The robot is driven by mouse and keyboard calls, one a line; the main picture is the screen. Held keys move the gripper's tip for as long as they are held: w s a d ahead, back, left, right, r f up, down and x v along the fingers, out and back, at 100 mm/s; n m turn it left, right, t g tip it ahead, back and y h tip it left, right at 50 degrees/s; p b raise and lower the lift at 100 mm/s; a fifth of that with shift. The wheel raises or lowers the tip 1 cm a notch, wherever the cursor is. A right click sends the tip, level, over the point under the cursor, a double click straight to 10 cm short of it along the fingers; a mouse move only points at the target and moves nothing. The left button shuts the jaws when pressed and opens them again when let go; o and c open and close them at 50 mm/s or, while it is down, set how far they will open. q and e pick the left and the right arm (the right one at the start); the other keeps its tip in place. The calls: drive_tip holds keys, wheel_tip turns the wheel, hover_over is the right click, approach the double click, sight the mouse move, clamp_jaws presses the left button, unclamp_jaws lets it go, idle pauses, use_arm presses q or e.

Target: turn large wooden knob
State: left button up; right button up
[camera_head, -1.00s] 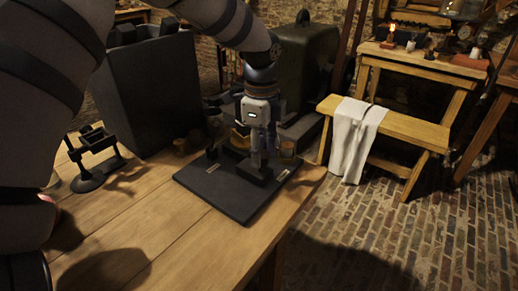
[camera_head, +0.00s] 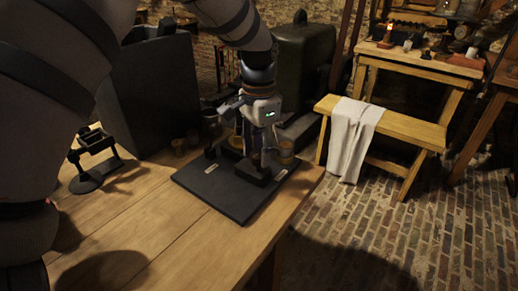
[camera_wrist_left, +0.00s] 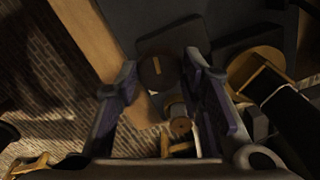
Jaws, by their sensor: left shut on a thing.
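My left gripper (camera_head: 256,152) points down over the black board on the table in the head view. In the left wrist view its two fingers (camera_wrist_left: 162,68) are on either side of a round, dark brown disc, which looks like the large wooden knob (camera_wrist_left: 158,73). The fingers appear closed on its sides. The knob sits by a dark block (camera_wrist_left: 172,38), which shows under the fingertips in the head view (camera_head: 251,174). The gripper mostly hides the knob in the head view. My right gripper is not in view.
The black board (camera_head: 222,195) lies near the right edge of the wooden table (camera_head: 150,225). An amber jar (camera_head: 286,149) stands right of the gripper. A black stand (camera_head: 95,160) and a big dark box (camera_head: 150,95) are to the left. The table's front is clear.

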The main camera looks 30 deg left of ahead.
use_arm(q)
drive_tip(key=n, duration=0.4)
drive_tip(key=shift+f+n, duration=0.1)
drive_tip(key=shift+n, duration=0.2)
drive_tip(key=n, duration=0.3)
drive_tip(key=shift+n, duration=0.4)
drive_tip(key=n, duration=0.4)
drive_tip(key=shift+n, duration=1.7)
drive_tip(key=shift+n, duration=0.3)
drive_tip(key=o, duration=1.1)
drive_tip(key=shift+o, duration=0.2)
